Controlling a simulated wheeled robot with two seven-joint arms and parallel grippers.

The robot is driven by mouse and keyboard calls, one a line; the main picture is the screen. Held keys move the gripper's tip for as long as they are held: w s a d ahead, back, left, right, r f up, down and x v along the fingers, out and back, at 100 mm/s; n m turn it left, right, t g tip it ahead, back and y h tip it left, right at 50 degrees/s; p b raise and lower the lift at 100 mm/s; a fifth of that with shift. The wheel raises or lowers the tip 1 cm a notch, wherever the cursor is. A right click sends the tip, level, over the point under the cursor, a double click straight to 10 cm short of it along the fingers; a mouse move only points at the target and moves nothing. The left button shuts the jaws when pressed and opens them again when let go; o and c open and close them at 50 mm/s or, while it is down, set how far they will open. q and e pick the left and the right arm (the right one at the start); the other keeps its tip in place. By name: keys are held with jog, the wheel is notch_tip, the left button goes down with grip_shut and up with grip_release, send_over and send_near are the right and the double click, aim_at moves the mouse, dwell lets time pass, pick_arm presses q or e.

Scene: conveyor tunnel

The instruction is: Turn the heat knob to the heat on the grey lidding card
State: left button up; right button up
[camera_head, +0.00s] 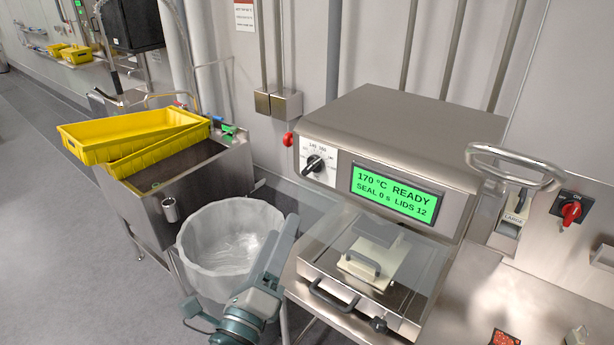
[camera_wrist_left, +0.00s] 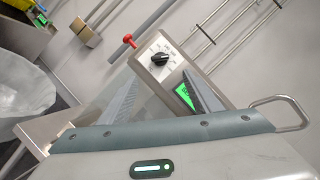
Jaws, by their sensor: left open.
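The heat knob (camera_head: 316,165) is a black knob on a white dial plate at the left of the steel sealer's front (camera_head: 408,134). It also shows in the left wrist view (camera_wrist_left: 160,58), ahead of the fingers. The green display (camera_head: 394,194) reads 170 °C, READY, SEAL 0 s, LIDS 12. My left gripper (camera_head: 291,222) is open and empty, below and left of the knob and apart from it. Its two spread fingers also show in the left wrist view (camera_wrist_left: 160,79). I cannot make out a grey lidding card. My right gripper is out of view.
A red button (camera_head: 288,139) sticks out left of the dial. A glass-fronted drawer with a handle (camera_head: 334,299) is under the display. A large bar handle (camera_head: 515,167) juts out at right. A lined bin (camera_head: 214,262) and yellow crates (camera_head: 130,136) stand left.

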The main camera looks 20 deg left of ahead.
pick_arm(q)
jog(key=b, duration=0.4)
send_near(308, 172)
jog(key=shift+r+v, duration=0.25)
jog(key=shift+v, duration=0.75)
jog(key=x, duration=1)
jog(key=shift+f, duration=0.15)
jog(key=shift+w, duration=0.6)
jog(key=shift+c, duration=0.4)
jog(key=c, duration=1)
jog(key=shift+o, duration=0.2)
